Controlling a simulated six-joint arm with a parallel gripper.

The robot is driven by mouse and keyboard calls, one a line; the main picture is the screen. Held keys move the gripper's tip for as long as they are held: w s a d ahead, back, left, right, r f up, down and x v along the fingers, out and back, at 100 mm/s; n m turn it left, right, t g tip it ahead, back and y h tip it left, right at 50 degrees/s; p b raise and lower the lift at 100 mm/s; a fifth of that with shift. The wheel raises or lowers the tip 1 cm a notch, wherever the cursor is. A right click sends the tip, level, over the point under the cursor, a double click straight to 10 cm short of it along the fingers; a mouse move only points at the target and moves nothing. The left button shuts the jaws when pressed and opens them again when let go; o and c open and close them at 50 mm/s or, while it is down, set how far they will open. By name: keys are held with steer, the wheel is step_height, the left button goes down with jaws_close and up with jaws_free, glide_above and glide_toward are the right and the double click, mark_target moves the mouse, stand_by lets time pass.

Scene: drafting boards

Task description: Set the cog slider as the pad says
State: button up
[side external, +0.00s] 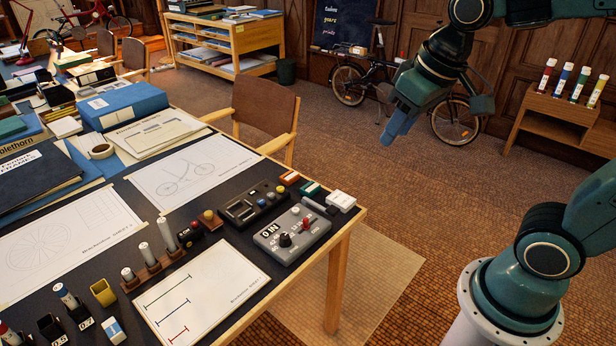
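A grey control box (265,240) sits near the table's right edge. It has a small "0 IN" label, a black round knob (285,240) and a red-capped slider (306,223) in a slot. The scale marks are too small to read, and I cannot make out a cog mark. A white sheet (225,283), possibly the pad, lies in front of the box.
A black device (240,211) with small knobs lies behind the grey box. White blocks (341,201) and coloured blocks lie at the table's right corner. Marker stands (153,268) stand left of the sheet. A chair (266,112) is behind the table. Air right of the table is clear.

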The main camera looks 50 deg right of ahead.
steer(key=w+f+g, duration=0.2)
steer(key=w+f, duration=0.5)
steer(key=w, duration=0.6)
steer(key=m+g, duration=0.1)
steer(key=g, duration=0.1)
glide_above(306, 219)
step_height(306, 219, down, 12)
steer(key=shift+f, duration=0.2)
steer(key=shift+a+f, duration=0.1)
step_height(306, 219, down, 14)
steer(key=shift+r, duration=0.25)
jaws_close()
